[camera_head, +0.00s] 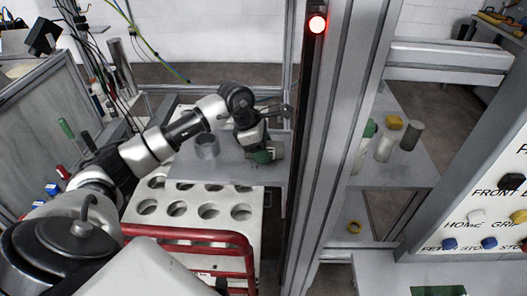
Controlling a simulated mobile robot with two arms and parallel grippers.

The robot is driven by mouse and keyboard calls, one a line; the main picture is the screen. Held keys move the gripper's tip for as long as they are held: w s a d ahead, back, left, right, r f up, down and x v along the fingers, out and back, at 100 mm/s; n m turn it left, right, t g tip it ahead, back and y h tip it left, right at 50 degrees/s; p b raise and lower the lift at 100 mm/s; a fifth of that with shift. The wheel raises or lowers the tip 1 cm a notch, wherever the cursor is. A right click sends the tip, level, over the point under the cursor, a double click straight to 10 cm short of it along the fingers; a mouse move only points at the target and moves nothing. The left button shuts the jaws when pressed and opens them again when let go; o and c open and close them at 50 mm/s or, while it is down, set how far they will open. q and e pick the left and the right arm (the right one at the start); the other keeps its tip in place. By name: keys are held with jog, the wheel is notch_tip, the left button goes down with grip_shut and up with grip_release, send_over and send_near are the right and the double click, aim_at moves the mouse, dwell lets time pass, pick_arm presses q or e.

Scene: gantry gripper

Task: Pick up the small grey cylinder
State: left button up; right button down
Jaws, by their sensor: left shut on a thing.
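My left gripper (262,140) is over the grey table behind the white rack. It is shut on a small grey and green piece (275,151), mostly hidden by the gripper, so I cannot tell its full shape. My right gripper is not in view.
A white rack (172,224) with round holes and a red frame (200,235) stands in front. A tall metal post (345,150) with a red light divides the view. The right shelf (415,165) holds several small parts. A button panel (490,200) is at far right.

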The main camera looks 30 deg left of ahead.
pick_arm(q)
notch_tip(320, 180, up, 3)
jog(key=shift+w+f+b, duration=0.1)
jog(key=shift+f+b, duration=0.1)
jog(key=shift+b, duration=0.35)
jog(key=w+d+r+b, duration=0.2)
jog(key=d+r, duration=0.5)
jog(key=d, duration=0.4)
jog(key=shift+w+r+b, duration=0.25)
jog(key=shift+w+b, duration=0.15)
jog(key=shift+w, duration=0.1)
